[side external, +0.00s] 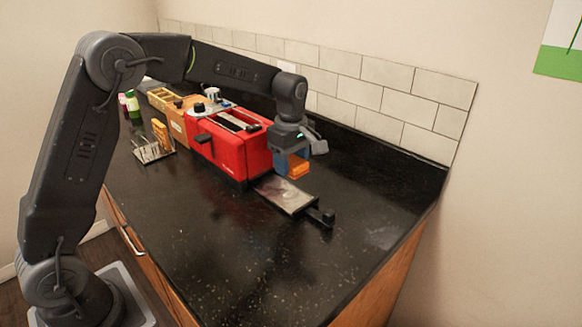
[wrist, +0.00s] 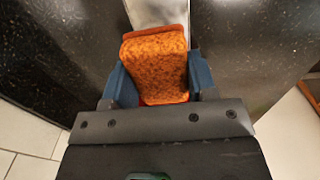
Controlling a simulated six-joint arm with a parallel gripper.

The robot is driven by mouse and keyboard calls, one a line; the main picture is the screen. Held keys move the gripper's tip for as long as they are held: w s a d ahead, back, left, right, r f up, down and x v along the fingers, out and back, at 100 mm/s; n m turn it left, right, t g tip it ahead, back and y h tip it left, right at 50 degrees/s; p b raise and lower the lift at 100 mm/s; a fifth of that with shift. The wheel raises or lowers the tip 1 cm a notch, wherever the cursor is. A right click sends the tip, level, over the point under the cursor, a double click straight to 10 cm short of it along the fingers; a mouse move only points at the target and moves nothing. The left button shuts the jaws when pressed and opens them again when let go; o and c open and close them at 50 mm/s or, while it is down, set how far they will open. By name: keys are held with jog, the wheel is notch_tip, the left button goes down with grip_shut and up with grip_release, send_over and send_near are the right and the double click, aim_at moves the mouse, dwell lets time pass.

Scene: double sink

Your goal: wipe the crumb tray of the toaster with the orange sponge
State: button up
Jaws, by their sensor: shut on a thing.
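My gripper (wrist: 155,82) is shut on the orange sponge (wrist: 155,62), which sits between its two blue fingers. In the side external view the sponge (side external: 298,167) is held just above the crumb tray, at the end close to the toaster. I cannot tell if it touches the tray. The crumb tray (side external: 293,196) is a flat greyish metal plate pulled out from the toaster, with a black handle (side external: 323,215) at its outer end. Part of the tray (wrist: 158,12) shows beyond the sponge in the wrist view. The red toaster (side external: 217,155) stands upright on the counter.
A small rack (side external: 152,151) stands left of the toaster. A brown box (side external: 184,128), a wooden holder (side external: 160,97) and bottles (side external: 134,106) stand behind it. A tiled wall (side external: 360,85) borders the back. The dark counter's front (side external: 235,250) is clear.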

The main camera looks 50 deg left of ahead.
aim_at(292, 200)
dwell(0.4)
jog(key=shift+d+f, duration=0.25)
jog(key=shift+f, duration=4.25)
jog(key=shift+a, duration=0.85)
jog(key=shift+c, duration=0.3)
jog(key=shift+a, duration=2.3)
jog(key=shift+d, duration=3.15)
jog(key=shift+r, duration=4.15)
